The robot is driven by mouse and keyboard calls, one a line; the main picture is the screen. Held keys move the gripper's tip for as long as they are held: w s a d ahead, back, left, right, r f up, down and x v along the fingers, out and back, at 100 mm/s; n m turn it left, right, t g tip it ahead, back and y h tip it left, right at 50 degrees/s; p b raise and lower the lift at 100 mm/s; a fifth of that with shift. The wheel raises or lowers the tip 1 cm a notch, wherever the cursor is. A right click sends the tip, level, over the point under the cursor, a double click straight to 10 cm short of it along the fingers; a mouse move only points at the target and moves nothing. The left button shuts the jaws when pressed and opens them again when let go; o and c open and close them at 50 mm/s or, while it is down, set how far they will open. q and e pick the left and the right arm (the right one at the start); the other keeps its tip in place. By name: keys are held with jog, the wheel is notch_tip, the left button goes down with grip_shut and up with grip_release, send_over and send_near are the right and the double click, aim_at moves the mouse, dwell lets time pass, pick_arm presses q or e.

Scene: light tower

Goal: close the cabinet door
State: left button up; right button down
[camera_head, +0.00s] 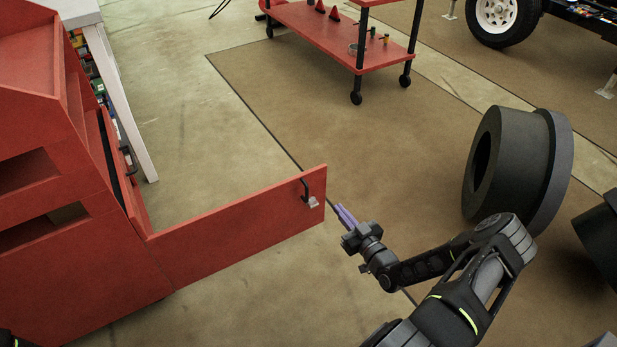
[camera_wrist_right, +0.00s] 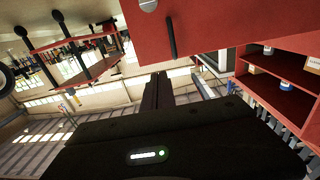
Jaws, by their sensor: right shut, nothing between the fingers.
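The red cabinet (camera_head: 60,250) stands at the left in the head view. Its red door (camera_head: 235,232) is swung wide open, reaching out to the right, with a black handle (camera_head: 305,190) near its free end. My right gripper (camera_head: 345,215), with purple-looking fingertips, is just right of that free end. It is shut and empty, and a small gap seems to separate it from the door. In the right wrist view the door (camera_wrist_right: 215,25) and handle (camera_wrist_right: 172,38) show above the shut fingers (camera_wrist_right: 158,90). My left gripper is not in view.
A red wheeled cart (camera_head: 330,35) stands at the back, and a white-topped table (camera_head: 120,100) is behind the cabinet. The floor between door and cart is clear.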

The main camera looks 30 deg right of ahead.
jog(key=shift+w+f, duration=0.1)
jog(key=shift+w, duration=0.05)
jog(key=b, duration=0.4)
send_near(311, 176)
jog(key=w, duration=0.6)
jog(key=shift+f, duration=0.2)
jog(key=shift+w+d+r, duration=0.1)
jog(key=shift+w, duration=0.3)
jog(key=shift+w, duration=0.1)
